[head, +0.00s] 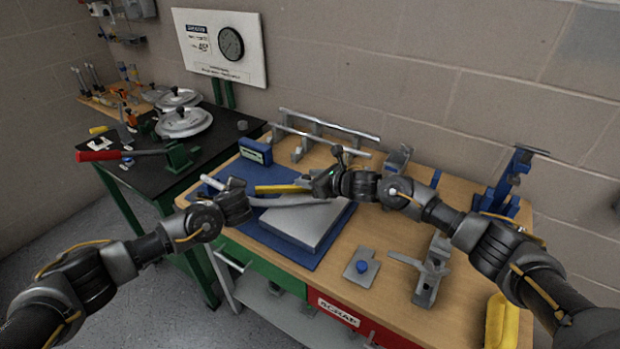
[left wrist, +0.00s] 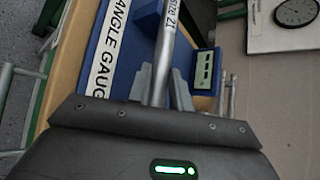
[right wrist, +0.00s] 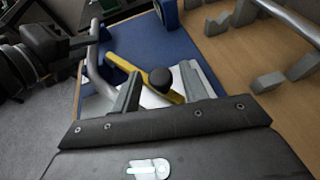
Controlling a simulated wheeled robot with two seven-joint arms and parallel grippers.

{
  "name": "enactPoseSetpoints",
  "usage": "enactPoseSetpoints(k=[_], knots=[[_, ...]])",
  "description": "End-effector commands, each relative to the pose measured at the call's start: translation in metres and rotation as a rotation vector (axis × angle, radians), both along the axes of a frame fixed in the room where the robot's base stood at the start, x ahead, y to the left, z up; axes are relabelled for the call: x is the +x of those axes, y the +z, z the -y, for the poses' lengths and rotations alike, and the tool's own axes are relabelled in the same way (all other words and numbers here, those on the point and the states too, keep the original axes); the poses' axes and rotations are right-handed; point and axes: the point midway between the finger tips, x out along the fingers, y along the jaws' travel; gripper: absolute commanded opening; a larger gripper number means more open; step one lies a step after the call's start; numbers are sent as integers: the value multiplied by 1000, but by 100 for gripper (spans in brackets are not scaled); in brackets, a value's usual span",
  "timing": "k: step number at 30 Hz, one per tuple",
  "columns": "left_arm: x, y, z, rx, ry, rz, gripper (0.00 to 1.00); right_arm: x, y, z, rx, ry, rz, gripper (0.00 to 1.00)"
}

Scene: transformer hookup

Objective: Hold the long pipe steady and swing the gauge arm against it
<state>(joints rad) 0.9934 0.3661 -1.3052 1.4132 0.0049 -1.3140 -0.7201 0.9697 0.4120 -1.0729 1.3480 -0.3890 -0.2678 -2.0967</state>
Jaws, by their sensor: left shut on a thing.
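The long pipe (head: 300,202) is a grey bent tube over the blue angle gauge board (head: 338,235). My left gripper (head: 243,200) is shut on it. In the left wrist view the pipe (left wrist: 164,62), with printed marking, runs up between the two fingers (left wrist: 163,90). The yellow gauge arm (head: 278,189) lies just behind the pipe, and I cannot tell whether they touch. My right gripper (head: 322,183) is at the arm's right end. In the right wrist view its fingers are apart, with a black ball knob (right wrist: 160,78) between them and the yellow arm (right wrist: 122,64) beyond.
A grey plate block (head: 300,225) sits on the board under the pipe. A blue readout box (head: 256,151) stands behind. A rack with straight pipes (head: 325,125) is at the back. Metal fixtures (head: 432,270) and a blue-knobbed plate (head: 362,267) lie at the right.

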Motion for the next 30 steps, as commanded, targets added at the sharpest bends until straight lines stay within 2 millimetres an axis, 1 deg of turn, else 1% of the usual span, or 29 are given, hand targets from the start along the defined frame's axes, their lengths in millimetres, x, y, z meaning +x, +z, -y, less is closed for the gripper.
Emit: enactPoseSetpoints(k=[1,9,10,16,24,30], knots=[[0,0,0,1,1,0,0,0,0,0,0,0,0,37],[0,0,-1,1,1,0,0,0,0,0,0,0,0,1],[0,0,-1,1,1,0,0,0,0,0,0,0,0,0],[0,0,-1,1,1,0,0,-2,-1,0,-1,-9,0,0],[0,0,-1,1,1,0,0,-22,0,-5,-1,-135,0,0],[0,0,-1,1,1,0,0,-25,0,-4,-1,-162,-1,0]])
